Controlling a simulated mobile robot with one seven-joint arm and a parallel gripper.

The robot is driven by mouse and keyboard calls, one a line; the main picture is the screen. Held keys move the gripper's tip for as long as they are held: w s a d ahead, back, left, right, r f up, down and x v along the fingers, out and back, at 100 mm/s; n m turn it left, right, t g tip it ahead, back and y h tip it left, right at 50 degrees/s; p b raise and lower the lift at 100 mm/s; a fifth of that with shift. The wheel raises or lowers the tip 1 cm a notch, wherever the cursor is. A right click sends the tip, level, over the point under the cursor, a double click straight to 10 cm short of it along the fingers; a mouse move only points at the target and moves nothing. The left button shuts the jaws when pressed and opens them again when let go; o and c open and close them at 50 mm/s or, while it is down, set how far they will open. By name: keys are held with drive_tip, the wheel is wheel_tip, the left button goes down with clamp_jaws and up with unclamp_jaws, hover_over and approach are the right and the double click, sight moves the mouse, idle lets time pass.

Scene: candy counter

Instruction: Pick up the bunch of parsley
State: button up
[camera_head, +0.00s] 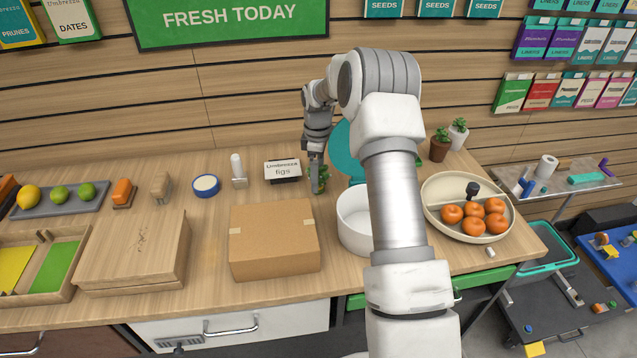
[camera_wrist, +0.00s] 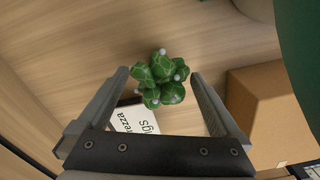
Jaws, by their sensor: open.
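The bunch of parsley (camera_wrist: 160,76) is a clump of dark green, rounded leaves with pale tips. In the wrist view it shows between the fingertips of my gripper (camera_wrist: 159,78), with space on both sides. My gripper is open and points down at the counter. In the head view my gripper (camera_head: 317,180) is over the back of the counter, just right of the figs sign (camera_head: 283,169). A little of the parsley (camera_head: 323,178) shows beside the fingers there; the rest is hidden behind them.
The figs sign stands close to the left finger in the wrist view (camera_wrist: 135,120). A cardboard box (camera_head: 275,240) is in front. A white round tub (camera_head: 354,222) is at the right, with a teal disc (camera_head: 343,152) behind it. A plate of oranges (camera_head: 436,200) is farther right.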

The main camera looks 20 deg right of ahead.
wheel_tip(320, 180, down, 3)
drive_tip(key=shift+r, duration=0.1)
drive_tip(key=shift+d, duration=0.1)
drive_tip(key=c, duration=1.5)
drive_tip(key=shift+o, duration=0.2)
drive_tip(key=shift+w+r, duration=0.1)
drive_tip(key=shift+r, duration=0.1)
